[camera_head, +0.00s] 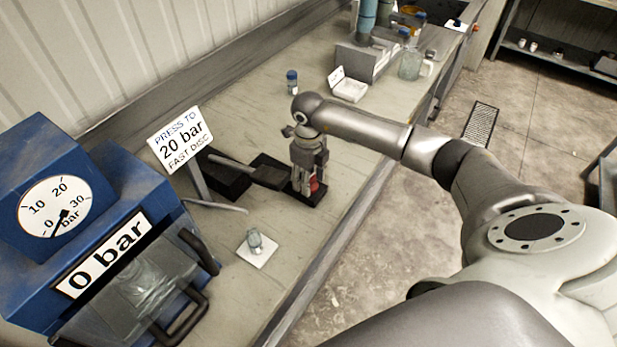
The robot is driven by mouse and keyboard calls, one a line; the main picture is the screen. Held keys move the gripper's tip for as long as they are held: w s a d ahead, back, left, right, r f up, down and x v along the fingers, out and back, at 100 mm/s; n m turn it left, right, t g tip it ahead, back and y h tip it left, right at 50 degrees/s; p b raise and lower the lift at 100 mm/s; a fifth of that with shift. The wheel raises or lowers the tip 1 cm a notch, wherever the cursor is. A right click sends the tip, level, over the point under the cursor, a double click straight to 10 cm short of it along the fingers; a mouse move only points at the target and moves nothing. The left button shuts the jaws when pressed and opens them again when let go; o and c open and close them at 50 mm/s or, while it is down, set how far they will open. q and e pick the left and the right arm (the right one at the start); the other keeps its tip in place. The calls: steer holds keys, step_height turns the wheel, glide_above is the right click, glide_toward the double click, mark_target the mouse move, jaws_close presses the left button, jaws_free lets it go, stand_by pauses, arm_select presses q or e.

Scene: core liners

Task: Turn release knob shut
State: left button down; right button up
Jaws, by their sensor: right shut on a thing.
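The red release knob (315,186) sits low at the right end of a black hand pump (268,172) on the bench, and only a little red shows. My right gripper (309,188) points down over it and is shut on it, with the fingers hiding most of the knob. How far the knob is turned cannot be seen. The blue press (130,190) at left carries a round gauge (55,207) with its needle near 0 and a "0 bar" plate (103,254). My left gripper is not in view.
A sign (180,139) reads "PRESS TO 20 bar FAST DISC". A small jar (255,240) stands on a white square near the front. A blue-capped bottle (291,82), a white tray (350,90) and other bottles stand farther back. The bench front between jar and pump is clear.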

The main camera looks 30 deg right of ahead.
steer(key=m+b, duration=0.1)
steer(key=m, duration=0.3)
steer(key=shift+b, duration=0.4)
steer(key=m+b, duration=0.1)
steer(key=m, duration=0.3)
steer(key=shift+m, duration=0.4)
steer(key=m+b, duration=0.1)
steer(key=m, duration=0.3)
steer(key=shift+m, duration=0.3)
steer(key=shift+r+m, duration=0.1)
steer(key=shift+m, duration=2.1)
steer(key=o, duration=1)
